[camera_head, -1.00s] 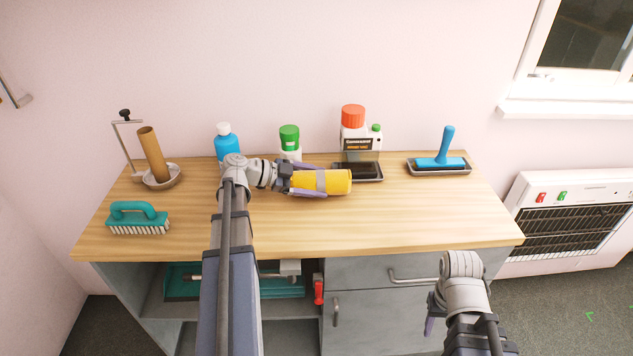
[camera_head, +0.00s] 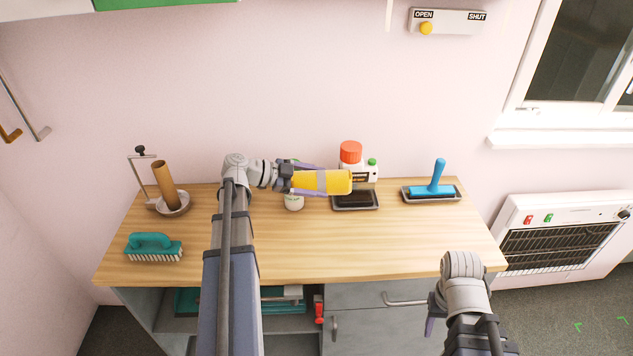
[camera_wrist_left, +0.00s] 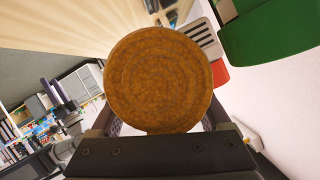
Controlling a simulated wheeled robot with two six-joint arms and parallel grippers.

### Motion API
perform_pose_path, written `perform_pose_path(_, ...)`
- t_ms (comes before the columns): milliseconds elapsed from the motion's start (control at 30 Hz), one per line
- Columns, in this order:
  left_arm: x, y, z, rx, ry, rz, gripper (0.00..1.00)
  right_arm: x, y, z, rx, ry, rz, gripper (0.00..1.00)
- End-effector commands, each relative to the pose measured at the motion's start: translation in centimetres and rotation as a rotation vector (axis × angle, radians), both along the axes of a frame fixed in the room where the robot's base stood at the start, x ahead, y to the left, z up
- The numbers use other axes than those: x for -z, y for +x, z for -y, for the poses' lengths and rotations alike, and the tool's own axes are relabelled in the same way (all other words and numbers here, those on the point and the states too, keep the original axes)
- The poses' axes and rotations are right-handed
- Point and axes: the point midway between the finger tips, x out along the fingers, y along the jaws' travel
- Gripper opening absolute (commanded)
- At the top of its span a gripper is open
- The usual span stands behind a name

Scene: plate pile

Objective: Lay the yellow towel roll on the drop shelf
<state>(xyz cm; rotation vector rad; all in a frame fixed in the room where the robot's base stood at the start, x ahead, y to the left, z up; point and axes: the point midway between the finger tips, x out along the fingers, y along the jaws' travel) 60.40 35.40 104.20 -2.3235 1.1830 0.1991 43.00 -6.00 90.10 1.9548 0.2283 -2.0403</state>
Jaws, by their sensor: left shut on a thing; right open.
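The yellow towel roll (camera_head: 322,182), with a pale band near its left part, is held level above the back of the counter. My left gripper (camera_head: 305,181) is shut on its left end. In the left wrist view the roll's round brown end (camera_wrist_left: 157,80) fills the middle and hides much behind it. My right gripper (camera_head: 434,312) is open and empty in front of the counter's right front edge, its fingers mostly hidden by its wrist. I cannot make out a drop shelf for certain. A green and white unit (camera_head: 135,4) is cut off at the top left.
The wooden counter (camera_head: 300,255) has a clear middle. An OPEN/SHUT switch (camera_head: 447,21) is on the wall.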

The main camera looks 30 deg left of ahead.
Motion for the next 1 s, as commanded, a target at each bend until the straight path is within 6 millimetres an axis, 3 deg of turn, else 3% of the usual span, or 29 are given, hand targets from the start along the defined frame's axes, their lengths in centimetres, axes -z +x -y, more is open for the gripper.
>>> perform_pose_path(33,-1.8,0.0,0.0,0.000,-0.001,0.000,0.04,-1.8,0.0,0.0,0.000,0.000,0.000,0.50)
perform_pose_path(700,-14.2,0.0,0.0,0.000,-0.001,0.000,0.04,-14.2,0.0,0.0,-0.002,0.000,0.000,0.50)
perform_pose_path(1000,-16.2,0.0,0.0,0.000,-0.001,0.000,0.04,-16.2,0.0,0.0,0.002,0.001,0.000,0.50)
